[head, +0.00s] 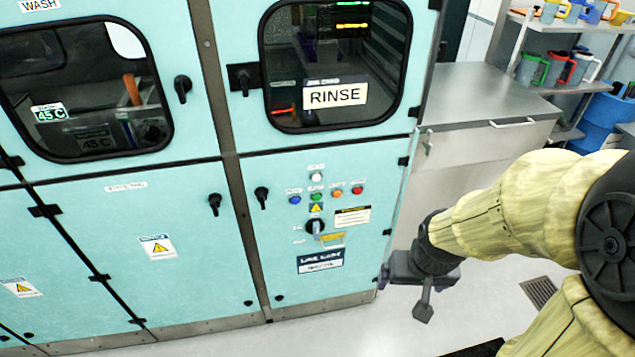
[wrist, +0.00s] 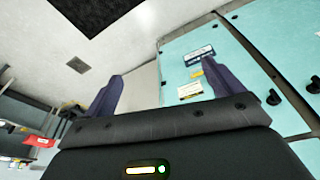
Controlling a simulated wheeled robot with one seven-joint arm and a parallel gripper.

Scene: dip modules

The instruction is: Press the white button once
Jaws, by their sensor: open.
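The white button (head: 316,177) sits at the top of a small cluster on the teal control panel (head: 375,190), below the RINSE window. A green button (head: 316,197) is just under it, with a blue button (head: 295,200) to the left and orange (head: 336,194) and red (head: 357,190) buttons to the right. My gripper (head: 385,277) is to the right of and below the cluster, apart from the panel. In the wrist view my gripper (wrist: 168,85) has two dark purple fingers spread wide with nothing between them. The white button cannot be made out in that view.
A black rotary switch (head: 314,227) is below the buttons, and a black door handle (head: 261,196) is to their left. A grey metal counter (head: 480,100) and a shelf of coloured jugs (head: 580,25) stand at the right. The floor (head: 400,325) near my gripper is clear.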

